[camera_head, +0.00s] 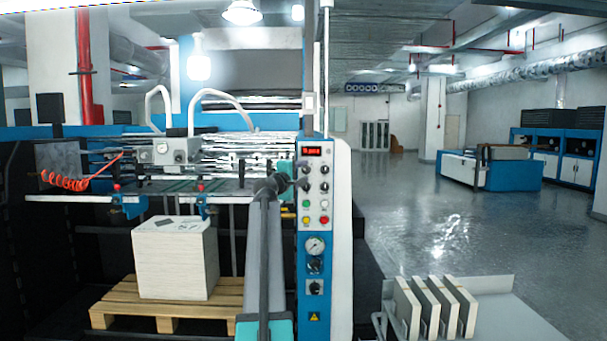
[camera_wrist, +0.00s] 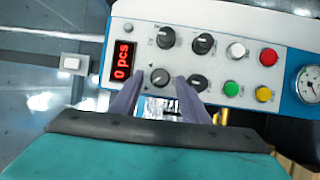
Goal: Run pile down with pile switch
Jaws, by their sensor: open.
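The pile, a white block of stacked sheets (camera_head: 176,258), sits on a wooden pallet under the machine's feeder. The control panel (camera_head: 314,195) carries four similar black knobs; no readable label shows which is the pile switch. In the wrist view my gripper (camera_wrist: 158,80) is open, with one finger on each side of a black knob (camera_wrist: 160,77). I cannot tell whether they touch it. Another black knob (camera_wrist: 198,84) is just right of the right finger. My gripper (camera_head: 297,182) also shows at the panel's left edge in the head view.
The red display (camera_wrist: 122,62) reads 0 pcs. White (camera_wrist: 236,52), red (camera_wrist: 268,57), green (camera_wrist: 231,89) and yellow (camera_wrist: 263,93) buttons lie beside the knobs, with a gauge (camera_wrist: 310,83) beyond. Several upright white slabs (camera_head: 435,307) stand on a grey surface at right. Open floor lies behind.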

